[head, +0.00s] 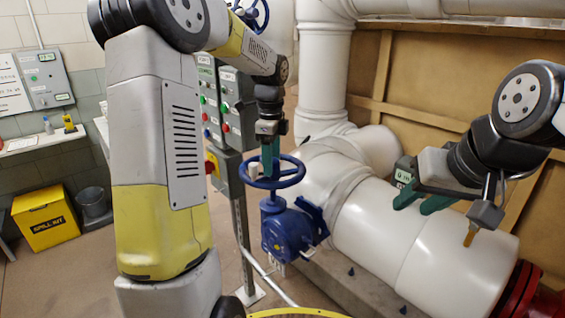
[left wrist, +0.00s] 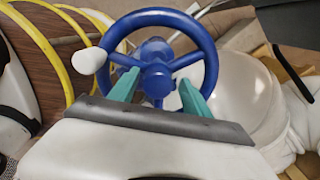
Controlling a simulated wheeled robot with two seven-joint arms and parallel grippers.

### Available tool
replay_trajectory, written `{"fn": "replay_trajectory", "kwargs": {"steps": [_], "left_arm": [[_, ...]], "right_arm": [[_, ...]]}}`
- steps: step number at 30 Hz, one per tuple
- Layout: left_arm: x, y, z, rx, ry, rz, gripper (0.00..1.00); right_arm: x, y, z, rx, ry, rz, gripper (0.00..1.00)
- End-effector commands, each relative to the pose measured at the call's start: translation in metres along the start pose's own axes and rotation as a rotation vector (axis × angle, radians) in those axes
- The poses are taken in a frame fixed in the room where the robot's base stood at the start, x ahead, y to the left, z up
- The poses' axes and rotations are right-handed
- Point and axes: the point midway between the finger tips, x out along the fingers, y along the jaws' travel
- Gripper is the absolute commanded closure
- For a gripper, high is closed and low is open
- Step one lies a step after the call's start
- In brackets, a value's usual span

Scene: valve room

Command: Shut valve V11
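A blue valve handwheel (head: 290,182) sits on a blue valve body (head: 289,232) beside a white pipe. It has a white knob (head: 252,170) on its rim. I cannot read a V11 tag on it. My left gripper (head: 269,168) points down at this wheel. In the left wrist view, its teal fingers (left wrist: 160,93) are spread, with the wheel (left wrist: 212,62) beyond them and the hub and spokes between them in the picture. I cannot tell whether they touch it. My right gripper (head: 413,207) is open and empty above the white pipe.
A large white pipe (head: 385,230) runs to a red flange (head: 520,290) at right. A control box with buttons (head: 229,105) stands behind the valve. Another blue handwheel (head: 263,14) shows at the top. A yellow spill-kit box (head: 45,217) is on the left floor.

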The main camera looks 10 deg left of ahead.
Motion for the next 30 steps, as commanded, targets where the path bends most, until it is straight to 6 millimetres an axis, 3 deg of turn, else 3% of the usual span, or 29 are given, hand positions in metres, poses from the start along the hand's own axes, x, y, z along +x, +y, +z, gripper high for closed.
{"fn": "replay_trajectory", "kwargs": {"steps": [1, 11, 24, 30], "left_arm": [[0.015, 0.006, 0.001, -0.001, 0.003, 0.031, 0.38], [0.013, 0.006, -0.001, -0.002, 0.006, 0.032, 0.38], [-0.04, 0.003, -0.002, 0.002, 0.005, 0.025, 0.38], [-0.054, 0.003, -0.003, 0.002, 0.005, 0.026, 0.38]], "right_arm": [[0.0, 0.0, 0.0, 0.0, 0.0, 0.0, 0.64], [0.0, 0.0, 0.0, 0.0, 0.0, 0.0, 0.64], [0.0, 0.0, 0.0, 0.0, 0.0, 0.0, 0.64], [0.0, 0.0, 0.0, 0.0, 0.0, 0.0, 0.64]]}}
